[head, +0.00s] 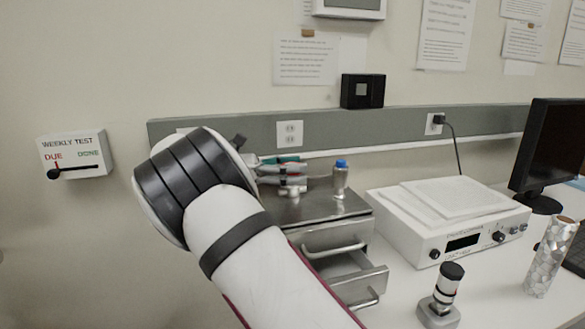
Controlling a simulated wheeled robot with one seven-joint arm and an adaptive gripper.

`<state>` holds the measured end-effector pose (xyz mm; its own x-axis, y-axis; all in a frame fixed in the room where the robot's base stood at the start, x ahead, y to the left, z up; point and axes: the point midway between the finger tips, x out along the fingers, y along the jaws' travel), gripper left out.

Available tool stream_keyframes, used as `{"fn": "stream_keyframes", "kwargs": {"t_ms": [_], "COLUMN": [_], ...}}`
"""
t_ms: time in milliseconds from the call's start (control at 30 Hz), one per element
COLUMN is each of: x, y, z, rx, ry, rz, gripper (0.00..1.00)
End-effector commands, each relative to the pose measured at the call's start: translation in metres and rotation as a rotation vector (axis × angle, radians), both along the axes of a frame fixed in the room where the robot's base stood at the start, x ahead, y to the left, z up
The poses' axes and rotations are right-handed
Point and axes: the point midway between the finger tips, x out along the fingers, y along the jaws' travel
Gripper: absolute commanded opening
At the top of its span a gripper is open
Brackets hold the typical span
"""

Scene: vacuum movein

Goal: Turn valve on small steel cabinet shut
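A small steel cabinet (318,208) stands on the white bench, right of my arm, with its drawers pulled out at the front. On its top stands a silver fitting with a blue cap (341,165). My white arm with a black-banded joint covers the cabinet's left side.
A white instrument box (447,238) with papers on top stands right of the cabinet. In front are a black-topped device (443,290) and a silver patterned cylinder (552,256). A monitor (556,150) is far right. A "WEEKLY TEST" slider (75,160) hangs on the left wall.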

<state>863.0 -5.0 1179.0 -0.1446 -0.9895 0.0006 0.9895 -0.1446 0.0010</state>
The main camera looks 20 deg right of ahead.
Motion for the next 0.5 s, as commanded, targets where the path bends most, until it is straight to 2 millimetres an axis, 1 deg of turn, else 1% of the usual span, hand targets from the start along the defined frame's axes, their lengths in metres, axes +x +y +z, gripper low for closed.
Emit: {"fn": "stream_keyframes", "kwargs": {"t_ms": [167,267,367,500], "x": [0.000,0.001,0.003,0.007], "y": [0.000,0.004,0.015,0.042], "z": [-0.001,-0.001,-0.001,-0.002], "rx": [0.000,0.000,0.001,0.001], "ry": [0.001,0.000,-0.001,-0.001], "rz": [0.000,0.001,0.002,0.004], "gripper": [0.64,0.64,0.64,0.64]}}
